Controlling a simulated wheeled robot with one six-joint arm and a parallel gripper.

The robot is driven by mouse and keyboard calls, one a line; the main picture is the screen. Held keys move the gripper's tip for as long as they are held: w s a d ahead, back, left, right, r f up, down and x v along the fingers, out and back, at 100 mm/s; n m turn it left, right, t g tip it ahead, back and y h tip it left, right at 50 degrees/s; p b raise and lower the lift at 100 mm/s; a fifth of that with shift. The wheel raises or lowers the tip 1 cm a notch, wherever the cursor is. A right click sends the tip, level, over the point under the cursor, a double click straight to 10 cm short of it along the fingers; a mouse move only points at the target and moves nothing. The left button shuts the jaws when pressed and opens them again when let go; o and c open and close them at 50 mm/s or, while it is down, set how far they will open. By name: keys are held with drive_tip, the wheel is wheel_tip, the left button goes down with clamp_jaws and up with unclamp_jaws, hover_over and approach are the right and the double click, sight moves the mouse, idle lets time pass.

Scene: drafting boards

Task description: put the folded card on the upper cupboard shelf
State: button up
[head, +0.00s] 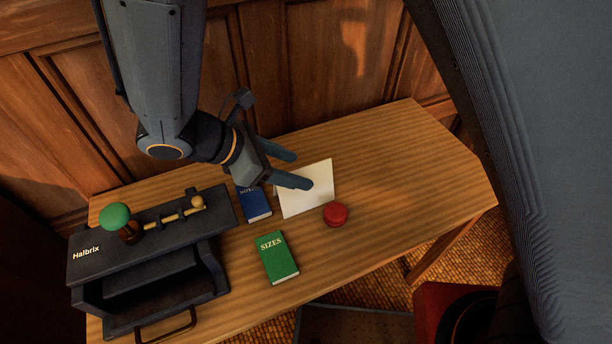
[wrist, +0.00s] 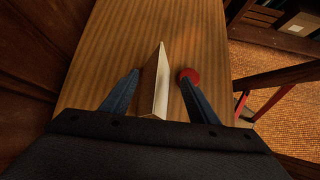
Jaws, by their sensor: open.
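The folded card (head: 308,192) is cream-coloured and stands like a tent on the wooden table, beside a red round object. In the wrist view the card (wrist: 161,84) shows edge-on as a narrow wedge between my two fingers. My gripper (head: 292,169) is open, with its fingers reaching over the card from the upper left. In the wrist view my gripper (wrist: 158,82) has one finger on each side of the card, with gaps showing. I cannot tell whether a finger touches it. No upper cupboard shelf can be made out for certain.
A red round object (head: 336,214) sits close to the card's lower right. A blue book (head: 257,205) lies to its left and a green book (head: 277,258) below. A black Halbrix unit (head: 85,272) fills the table's left end. The table's right side (head: 420,165) is clear.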

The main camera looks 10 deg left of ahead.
sight(315, 173)
drive_tip(key=x, duration=0.2)
drive_tip(key=p+x, duration=0.1)
drive_tip(key=x, duration=0.4)
drive_tip(key=shift+w+d+f+p, duration=0.15)
drive_tip(key=shift+w+p, duration=0.15)
drive_tip(key=shift+w, duration=0.1)
drive_tip(key=c, duration=1.2)
wheel_tip(315, 173, up, 10)
drive_tip(key=shift+b, duration=0.5)
drive_tip(key=w+d+n+t+y, duration=0.1)
drive_tip(key=w+d+n, duration=0.1)
drive_tip(key=w+d, duration=0.4)
drive_tip(key=w, duration=0.4)
drive_tip(key=shift+w+d+r, duration=0.2)
drive_tip(key=shift+w+r, duration=0.15)
drive_tip(key=w+d+f+n+t+y, duration=0.1)
drive_tip(key=w+d+n+y, duration=0.1)
drive_tip(key=d, duration=0.6)
drive_tip(key=w+d+f+n+t+y, duration=0.2)
drive_tip(key=w+d+n, duration=0.2)
drive_tip(key=w+d, duration=0.2)
drive_tip(key=shift+d, duration=1.35)
